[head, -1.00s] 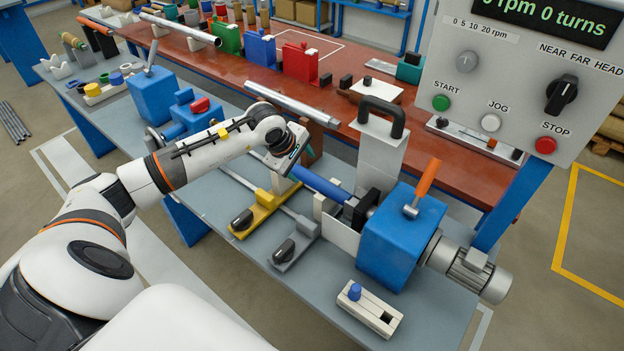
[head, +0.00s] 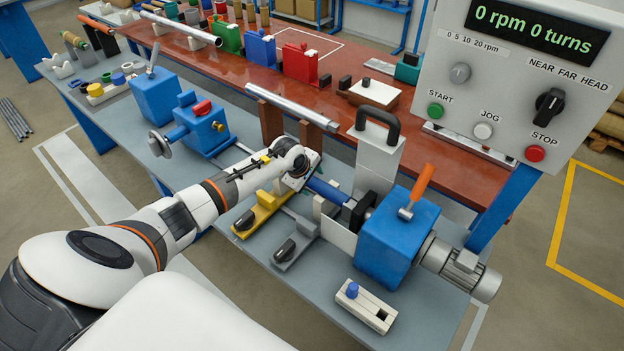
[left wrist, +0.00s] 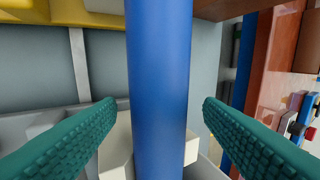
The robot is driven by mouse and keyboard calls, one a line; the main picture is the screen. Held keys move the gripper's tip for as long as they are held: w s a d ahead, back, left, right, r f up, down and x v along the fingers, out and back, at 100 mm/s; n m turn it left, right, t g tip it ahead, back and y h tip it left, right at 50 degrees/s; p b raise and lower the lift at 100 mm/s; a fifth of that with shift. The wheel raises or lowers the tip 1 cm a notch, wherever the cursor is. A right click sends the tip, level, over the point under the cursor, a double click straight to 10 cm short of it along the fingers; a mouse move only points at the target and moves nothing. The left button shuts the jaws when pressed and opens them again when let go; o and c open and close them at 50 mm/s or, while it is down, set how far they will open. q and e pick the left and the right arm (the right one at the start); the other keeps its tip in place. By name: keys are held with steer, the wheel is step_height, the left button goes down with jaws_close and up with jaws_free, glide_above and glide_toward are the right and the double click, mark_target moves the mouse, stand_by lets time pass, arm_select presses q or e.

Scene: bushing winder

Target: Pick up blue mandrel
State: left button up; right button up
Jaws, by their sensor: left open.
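The blue mandrel (head: 328,191) lies beside the black chuck of the blue winder head (head: 396,240), over the grey bench, in the head view. Its far end is hidden by my left gripper (head: 303,176). In the left wrist view the mandrel (left wrist: 158,60) runs upright through the middle of the picture. The teal fingers of my left gripper (left wrist: 159,108) are open, one on each side of it, with gaps on both sides. Whether the fingertips are level with the mandrel is hard to tell. My right gripper is not in view.
A yellow rest (head: 258,216) and a grey rest (head: 296,245) sit on rails by the gripper. A metal tube (head: 291,107) lies on brown supports behind. A black-handled plate (head: 378,160) stands close right. The control panel (head: 520,75) rises at upper right.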

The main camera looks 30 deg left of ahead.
arm_select(q)
steer(key=shift+f, duration=0.2)
jaws_close()
steer(key=shift+w+r, duration=0.1)
